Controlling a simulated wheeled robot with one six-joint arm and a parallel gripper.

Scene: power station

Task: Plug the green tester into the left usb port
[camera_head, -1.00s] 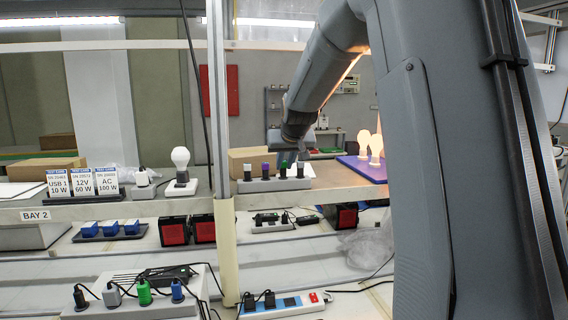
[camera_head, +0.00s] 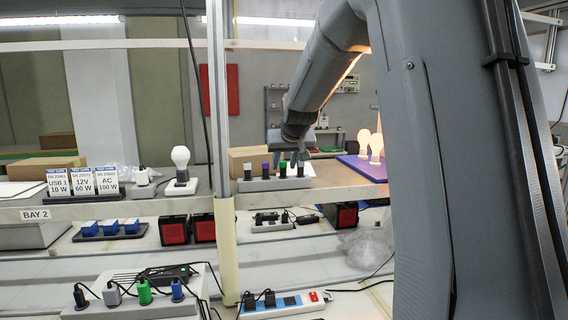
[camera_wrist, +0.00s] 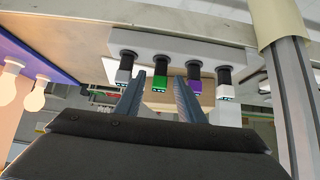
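The green tester (camera_head: 283,169) stands upright in a grey holder block (camera_head: 262,185) on the shelf, in a row with other testers. My gripper (camera_head: 287,156) is open and points at the row. In the wrist view its two fingers (camera_wrist: 158,84) appear on either side of the green tester, with a gap showing to each. I cannot tell how far the tips are from it. I cannot make out the left usb port.
A purple tester (camera_wrist: 195,78) stands close beside one finger. A purple mat (camera_head: 372,172) with glowing bulbs is right of the holder. Below are a power strip (camera_head: 325,297) and a grey box with several coloured plugs (camera_head: 143,292).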

